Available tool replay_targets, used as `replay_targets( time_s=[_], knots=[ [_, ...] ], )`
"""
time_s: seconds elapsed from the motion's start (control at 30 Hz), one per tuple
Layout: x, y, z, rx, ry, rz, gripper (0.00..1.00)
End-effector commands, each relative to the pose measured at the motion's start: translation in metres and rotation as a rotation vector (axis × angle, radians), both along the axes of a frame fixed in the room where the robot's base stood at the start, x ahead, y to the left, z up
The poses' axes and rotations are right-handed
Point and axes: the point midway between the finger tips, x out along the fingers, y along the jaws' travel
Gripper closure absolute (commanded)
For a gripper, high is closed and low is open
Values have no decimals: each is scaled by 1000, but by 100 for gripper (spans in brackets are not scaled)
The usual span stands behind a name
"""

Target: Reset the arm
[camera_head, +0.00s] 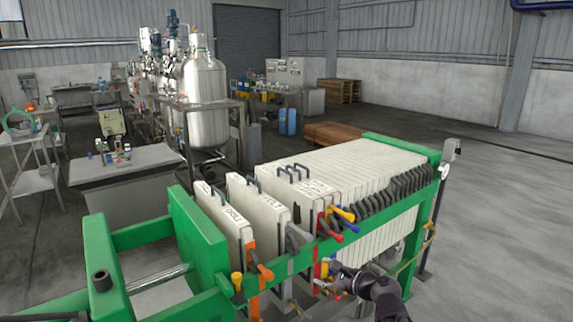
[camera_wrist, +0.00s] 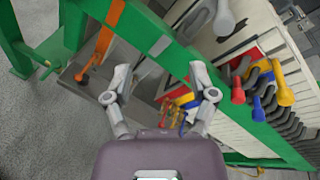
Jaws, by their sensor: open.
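My gripper (camera_wrist: 161,80) is open in the wrist view, with its two grey fingers spread apart and nothing between them. In the head view my gripper (camera_head: 332,281) shows at the lower right, in front of the near side of a green-framed filter press (camera_head: 208,243). It is close to the coloured handles below the white plates (camera_head: 330,165). Whether it touches the press cannot be told. A red handle (camera_wrist: 238,92) and a yellow handle (camera_wrist: 284,92) show right of the fingers in the wrist view.
The press's green side rail (camera_wrist: 160,45) crosses the wrist view close beyond the fingers. An orange handle (camera_head: 263,270) hangs on the press. Steel tanks (camera_head: 202,80) and a grey table (camera_head: 125,165) stand farther back. The floor (camera_head: 500,220) at right is clear.

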Motion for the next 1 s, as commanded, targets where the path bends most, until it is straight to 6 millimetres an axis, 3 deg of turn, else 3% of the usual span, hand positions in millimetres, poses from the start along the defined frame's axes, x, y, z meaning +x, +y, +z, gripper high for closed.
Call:
replay_targets(
  time_s=[0.23, 0.43, 0.7, 1.0],
  knots=[
    [-28, 16, -24, -454, -82, 277, 27],
    [-52, 12, -43, -783, -128, 535, 27],
    [-86, -13, -57, -1157, -150, 932, 27],
    [-114, -48, -54, -1405, -115, 1320, 27]
  ],
)
